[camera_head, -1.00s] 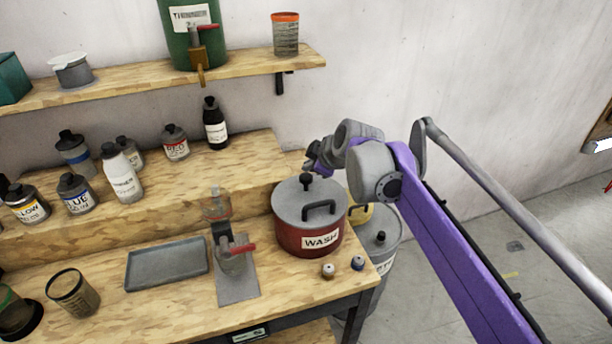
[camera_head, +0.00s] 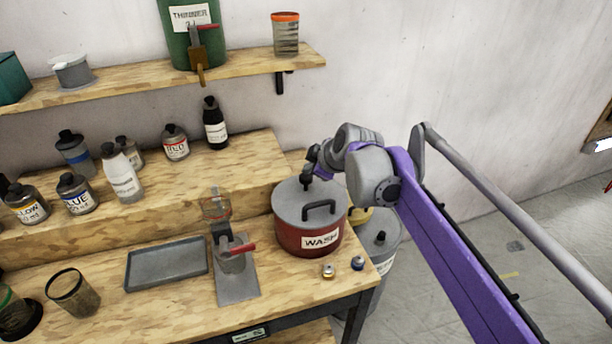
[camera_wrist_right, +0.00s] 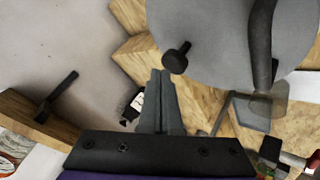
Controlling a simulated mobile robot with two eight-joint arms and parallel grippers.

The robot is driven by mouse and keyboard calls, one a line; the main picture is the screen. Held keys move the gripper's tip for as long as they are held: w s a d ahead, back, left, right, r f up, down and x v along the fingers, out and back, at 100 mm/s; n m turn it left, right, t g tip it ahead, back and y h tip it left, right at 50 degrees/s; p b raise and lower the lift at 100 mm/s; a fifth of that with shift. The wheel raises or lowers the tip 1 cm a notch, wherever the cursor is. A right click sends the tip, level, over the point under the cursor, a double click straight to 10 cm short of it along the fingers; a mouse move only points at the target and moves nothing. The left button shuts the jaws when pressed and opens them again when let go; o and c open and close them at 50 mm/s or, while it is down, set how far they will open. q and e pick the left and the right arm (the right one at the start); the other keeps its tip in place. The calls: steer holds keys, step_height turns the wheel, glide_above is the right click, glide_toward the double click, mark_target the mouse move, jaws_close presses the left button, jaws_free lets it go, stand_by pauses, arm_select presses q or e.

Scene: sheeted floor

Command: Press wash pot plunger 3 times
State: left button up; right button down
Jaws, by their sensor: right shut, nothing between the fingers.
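The wash pot (camera_head: 290,234) is a dark red pot with a grey lid and a black handle, labelled WASH, on the right end of the bench. Its black plunger knob (camera_head: 306,184) stands at the lid's back-left part; the knob also shows in the right wrist view (camera_wrist_right: 176,58). My right gripper (camera_head: 310,168) is at the plunger, just above it in the head view. In the wrist view its grey fingers (camera_wrist_right: 160,74) are shut and empty, with their tips beside the knob; I cannot tell whether they touch it. My left gripper is out of view.
Several bottles stand on the raised step behind. A grey can (camera_head: 385,252) stands beyond the bench's right edge.

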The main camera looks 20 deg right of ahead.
mark_target(310, 178)
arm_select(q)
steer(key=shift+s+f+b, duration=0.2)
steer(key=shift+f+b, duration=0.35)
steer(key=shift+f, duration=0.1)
arm_select(e)
steer(key=shift+f, duration=1.2)
stand_by(0.4)
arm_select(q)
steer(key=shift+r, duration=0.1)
arm_select(e)
steer(key=shift+r, duration=0.1)
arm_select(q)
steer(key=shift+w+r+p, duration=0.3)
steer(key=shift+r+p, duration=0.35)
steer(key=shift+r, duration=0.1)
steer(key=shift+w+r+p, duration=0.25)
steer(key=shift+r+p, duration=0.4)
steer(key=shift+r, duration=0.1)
arm_select(e)
steer(key=shift+r, duration=1.5)
